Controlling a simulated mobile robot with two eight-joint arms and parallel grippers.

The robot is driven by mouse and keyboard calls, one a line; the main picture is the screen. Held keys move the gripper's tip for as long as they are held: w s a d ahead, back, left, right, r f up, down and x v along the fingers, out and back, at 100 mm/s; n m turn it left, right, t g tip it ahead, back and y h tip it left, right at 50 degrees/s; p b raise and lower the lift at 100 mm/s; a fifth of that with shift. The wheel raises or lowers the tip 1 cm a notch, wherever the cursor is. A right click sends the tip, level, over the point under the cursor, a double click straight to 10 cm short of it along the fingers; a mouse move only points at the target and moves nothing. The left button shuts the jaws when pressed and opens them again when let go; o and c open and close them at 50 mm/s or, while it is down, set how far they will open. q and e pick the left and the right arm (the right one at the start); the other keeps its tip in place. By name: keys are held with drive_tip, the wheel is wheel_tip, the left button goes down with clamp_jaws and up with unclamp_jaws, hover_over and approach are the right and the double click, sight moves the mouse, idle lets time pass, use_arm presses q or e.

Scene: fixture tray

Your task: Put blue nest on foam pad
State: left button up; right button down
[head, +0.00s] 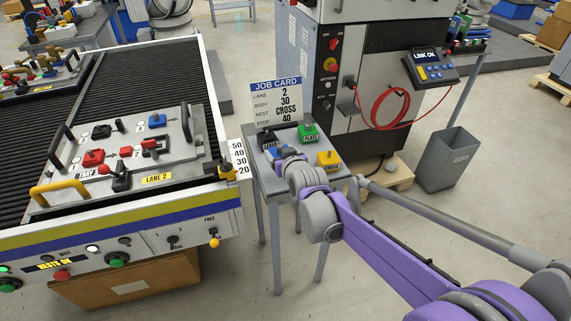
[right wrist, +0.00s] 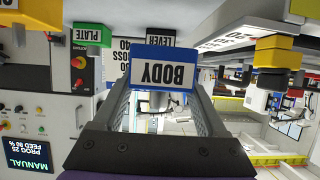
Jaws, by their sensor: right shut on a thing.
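A blue block labelled BODY (right wrist: 166,72) is between the fingertips of my right gripper (right wrist: 165,88) in the right wrist view. That gripper is shut on it. In the head view the right gripper (head: 284,153) is over the small grey table (head: 265,187), with part of the blue block (head: 271,153) showing beside it. Whether the block touches the table top is hidden. Another small blue piece (head: 156,121) sits on the grey fixture tray (head: 190,165). I cannot make out a foam pad for certain. My left gripper is not in view.
A green PLATE block (head: 308,132) and a yellow block (head: 329,158) stand close to the right gripper on the small table. The job card (head: 277,103) stands at its back. Red pieces (head: 93,158) and a conveyor (head: 160,75) are at left; a grey bin (head: 447,157) is right.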

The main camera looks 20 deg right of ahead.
drive_tip(key=shift+f+b, duration=0.35)
drive_tip(key=shift+f, duration=2.3)
drive_tip(key=shift+f, duration=0.2)
unclamp_jaws()
drive_tip(key=shift+r, duration=0.15)
drive_tip(key=shift+s+r, duration=0.15)
drive_tip(key=p+v, duration=0.1)
drive_tip(key=v, duration=1.1)
drive_tip(key=s+f+g, duration=0.4)
drive_tip(key=s+f, duration=0.1)
drive_tip(key=s, duration=0.7)
drive_tip(key=s+d+f+g, duration=0.1)
drive_tip(key=s+f+g, duration=0.3)
drive_tip(key=s, duration=0.9)
drive_tip(key=shift+s+f+g, duration=0.3)
drive_tip(key=shift+f, duration=0.5)
